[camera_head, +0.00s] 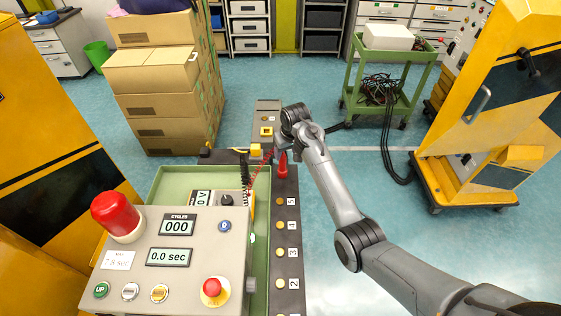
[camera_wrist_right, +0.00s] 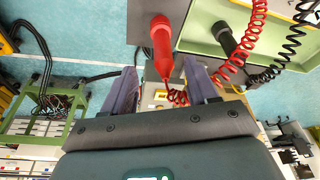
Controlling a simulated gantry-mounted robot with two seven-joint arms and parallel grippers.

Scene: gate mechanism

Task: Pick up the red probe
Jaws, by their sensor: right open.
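The red probe (camera_head: 283,165) stands upright at the far end of the dark numbered strip (camera_head: 286,240), with a red coiled cord (camera_head: 262,170) beside it. In the right wrist view the red probe (camera_wrist_right: 162,48) shows ahead, its narrower end between the two fingertips in the picture. My right gripper (camera_wrist_right: 161,68) is open and empty, with a finger on each side of the probe's line. I cannot tell whether either finger touches it. In the head view my right arm's wrist hides the gripper, just beyond the probe. My left gripper is not in view.
A black probe (camera_wrist_right: 226,40) with a black coiled cord (camera_wrist_right: 290,40) is beside the red one. The grey control box (camera_head: 170,260) with a red lamp (camera_head: 117,216) stands on the green tray (camera_head: 168,183). Cardboard boxes (camera_head: 155,95) and a green cart (camera_head: 385,85) stand behind.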

